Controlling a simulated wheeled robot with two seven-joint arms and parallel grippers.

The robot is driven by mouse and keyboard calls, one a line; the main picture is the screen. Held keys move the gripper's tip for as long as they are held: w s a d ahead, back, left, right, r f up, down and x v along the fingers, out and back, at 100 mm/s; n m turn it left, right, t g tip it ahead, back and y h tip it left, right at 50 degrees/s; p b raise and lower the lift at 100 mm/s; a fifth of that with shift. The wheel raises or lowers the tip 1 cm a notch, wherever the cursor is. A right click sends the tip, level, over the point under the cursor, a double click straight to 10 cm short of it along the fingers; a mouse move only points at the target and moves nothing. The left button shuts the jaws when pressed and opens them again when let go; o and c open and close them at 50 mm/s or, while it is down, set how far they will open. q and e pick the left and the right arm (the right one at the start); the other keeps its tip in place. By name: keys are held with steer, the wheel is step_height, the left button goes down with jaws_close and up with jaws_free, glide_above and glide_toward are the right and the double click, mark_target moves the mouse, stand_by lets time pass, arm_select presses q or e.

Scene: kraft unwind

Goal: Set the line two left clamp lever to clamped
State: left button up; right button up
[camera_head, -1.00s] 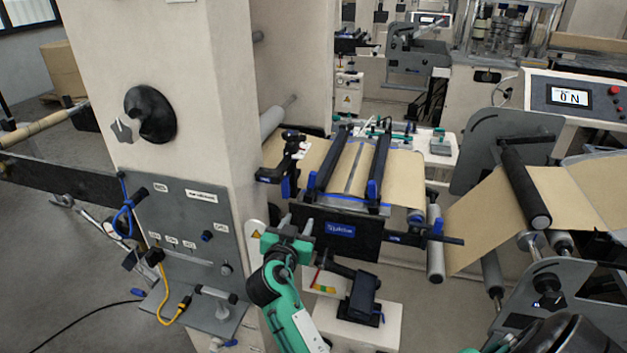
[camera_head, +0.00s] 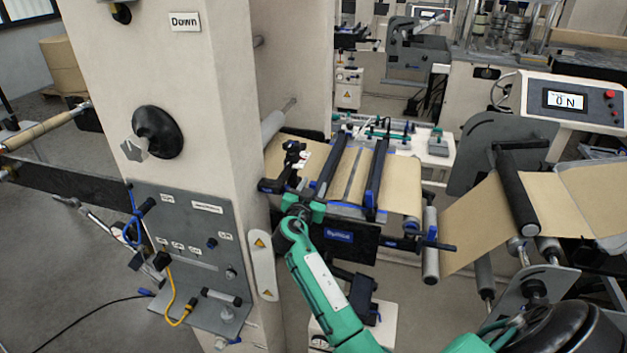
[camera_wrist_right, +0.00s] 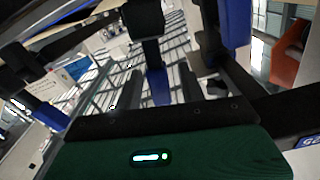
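The splice table (camera_head: 352,233) has two long dark clamp bars with blue ends over brown kraft web. The left clamp bar (camera_head: 333,165) slants up at the left, and the right bar (camera_head: 377,178) lies beside it. Black lever-like parts (camera_head: 272,186) with blue bits stick out at the table's left; I cannot tell which is the clamp lever or its setting. My right gripper (camera_head: 297,203) is at the table's front left corner, close beside these parts; its fingers are mostly hidden. The wrist view shows black and blue parts (camera_wrist_right: 155,85) close ahead, contact unclear. My left gripper is out of view.
A beige column (camera_head: 225,120) with a black knob (camera_head: 157,132) stands to the left. A grey panel (camera_head: 190,230) with hoses is on its front. Rollers (camera_head: 431,245) and more kraft web (camera_head: 485,215) lie to the right. Open floor shows at lower left.

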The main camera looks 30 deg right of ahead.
steer(key=shift+w+d, duration=0.3)
steer(key=shift+d, duration=0.05)
jaws_close()
steer(key=shift+f, duration=0.1)
